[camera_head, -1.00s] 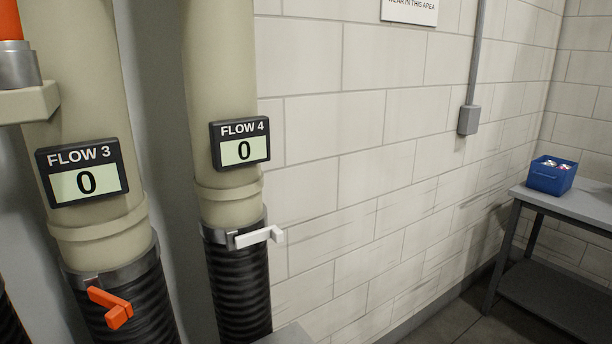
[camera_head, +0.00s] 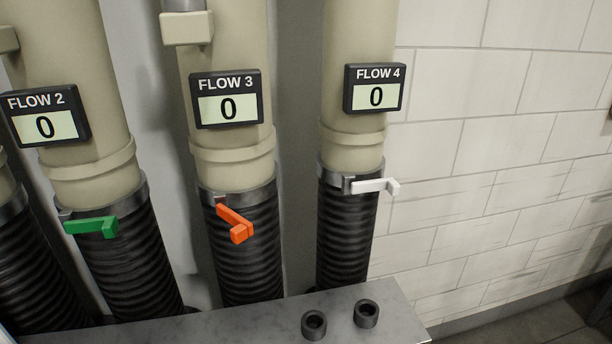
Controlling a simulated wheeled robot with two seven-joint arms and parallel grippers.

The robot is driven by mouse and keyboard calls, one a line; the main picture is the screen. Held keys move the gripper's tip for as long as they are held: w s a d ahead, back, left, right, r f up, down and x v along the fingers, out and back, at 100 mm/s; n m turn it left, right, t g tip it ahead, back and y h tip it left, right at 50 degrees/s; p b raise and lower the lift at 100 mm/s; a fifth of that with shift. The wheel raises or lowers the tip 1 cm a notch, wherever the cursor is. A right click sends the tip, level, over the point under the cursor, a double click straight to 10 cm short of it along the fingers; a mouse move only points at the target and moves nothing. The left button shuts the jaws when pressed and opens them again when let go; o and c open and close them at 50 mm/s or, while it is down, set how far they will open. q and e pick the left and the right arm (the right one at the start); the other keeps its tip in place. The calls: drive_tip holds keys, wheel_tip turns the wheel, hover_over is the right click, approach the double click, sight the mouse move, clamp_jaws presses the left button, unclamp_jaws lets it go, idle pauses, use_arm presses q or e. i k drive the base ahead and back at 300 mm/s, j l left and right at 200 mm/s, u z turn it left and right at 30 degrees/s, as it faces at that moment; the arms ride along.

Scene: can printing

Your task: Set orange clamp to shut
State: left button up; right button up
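The orange clamp (camera_head: 235,224) is on the metal band at the top of the black ribbed hose under the FLOW 3 display (camera_head: 226,98), which reads 0. Its lever stands out from the band and slants down to the right, unlike the green and white levers, which lie closer to level. Neither of my grippers shows in the head view.
A green clamp (camera_head: 91,227) is on the pipe under FLOW 2 (camera_head: 45,116), and a white clamp (camera_head: 372,186) under FLOW 4 (camera_head: 375,88); both displays read 0. A grey bench top (camera_head: 240,325) in front carries two dark rings (camera_head: 314,324). A block wall (camera_head: 500,180) stands at right.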

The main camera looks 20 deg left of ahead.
sight(243, 230)
drive_tip(key=l+u, duration=0.15)
drive_tip(key=u, duration=0.3)
drive_tip(key=k+l+u, duration=0.1)
drive_tip(key=u, duration=0.3)
drive_tip(key=l+u, duration=0.1)
drive_tip(key=u, duration=0.35)
drive_tip(key=k+u, duration=0.15)
drive_tip(key=u, duration=0.3)
